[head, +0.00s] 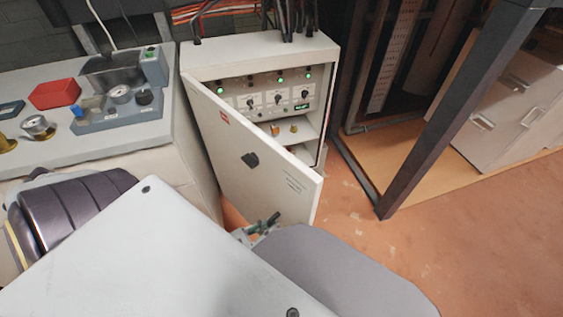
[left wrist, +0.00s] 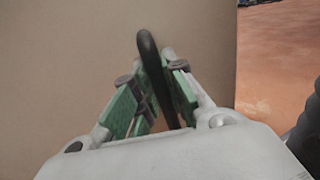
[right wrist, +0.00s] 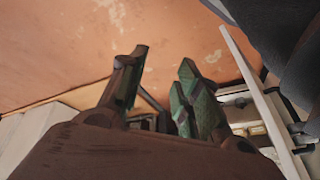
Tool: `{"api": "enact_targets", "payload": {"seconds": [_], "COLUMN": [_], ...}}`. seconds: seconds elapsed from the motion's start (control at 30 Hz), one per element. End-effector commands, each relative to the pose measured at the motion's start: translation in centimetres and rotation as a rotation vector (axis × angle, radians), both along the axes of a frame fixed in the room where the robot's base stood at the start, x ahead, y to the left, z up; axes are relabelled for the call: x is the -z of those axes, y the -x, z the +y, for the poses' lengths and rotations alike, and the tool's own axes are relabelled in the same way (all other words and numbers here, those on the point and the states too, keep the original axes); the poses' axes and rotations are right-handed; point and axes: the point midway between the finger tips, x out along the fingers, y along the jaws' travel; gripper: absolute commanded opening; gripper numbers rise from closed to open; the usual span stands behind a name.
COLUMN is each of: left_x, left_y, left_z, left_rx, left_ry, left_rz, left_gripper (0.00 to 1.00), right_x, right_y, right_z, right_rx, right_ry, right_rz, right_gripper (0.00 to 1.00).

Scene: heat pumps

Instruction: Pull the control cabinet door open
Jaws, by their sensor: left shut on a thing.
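The grey control cabinet (head: 262,46) stands in the middle of the head view, with lit green lamps on its panel. Its door (head: 228,137) is hinged on the left and stands part open, free edge toward me. My left gripper (head: 264,226) is low by the door's face. In the left wrist view, its green fingers (left wrist: 158,88) are shut on a black handle (left wrist: 149,60) against the beige door (left wrist: 80,50). My right gripper (right wrist: 162,80) is open and empty; the door (right wrist: 262,95) shows edge-on to its right.
A bench (head: 150,125) with a red box (head: 54,94) and gauges adjoins the cabinet on the left. A dark metal frame post (head: 440,120) stands to the right. Reddish floor (head: 450,240) is clear at the lower right. Cables enter the cabinet top.

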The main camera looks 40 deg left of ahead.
Motion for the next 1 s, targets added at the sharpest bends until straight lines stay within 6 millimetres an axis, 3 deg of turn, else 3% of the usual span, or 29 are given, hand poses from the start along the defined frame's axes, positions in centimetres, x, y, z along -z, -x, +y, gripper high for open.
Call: {"api": "enact_targets", "payload": {"seconds": [0.2, 0.4, 0.9, 0.93, 1.0], "left_x": [-0.1, -0.1, -0.1, -0.1, -0.1], "left_y": [2.7, 4.0, 4.3, 4.3, 4.3], "left_z": [0.9, 1.5, 1.7, 1.7, 1.7], "left_rx": [-0.003, -0.006, -0.007, -0.007, -0.007], "left_ry": [0.002, 0.003, 0.003, 0.003, 0.003], "left_rz": [0.001, 0.000, -0.002, -0.002, -0.002], "left_gripper": [0.00, 0.00, 0.00, 0.15, 0.24], "right_x": [-1.0, -1.9, -2.0, -2.0, -2.0], "right_y": [0.3, 0.3, 0.0, 0.0, 0.0], "right_z": [-0.3, -0.5, -0.6, -0.6, -0.6], "right_rx": [-0.002, -0.003, -0.002, -0.002, -0.002], "right_ry": [0.015, 0.023, 0.028, 0.028, 0.027], "right_rz": [0.021, 0.021, 0.020, 0.020, 0.021], "right_gripper": [0.33, 0.33, 0.33, 0.33, 0.33]}}
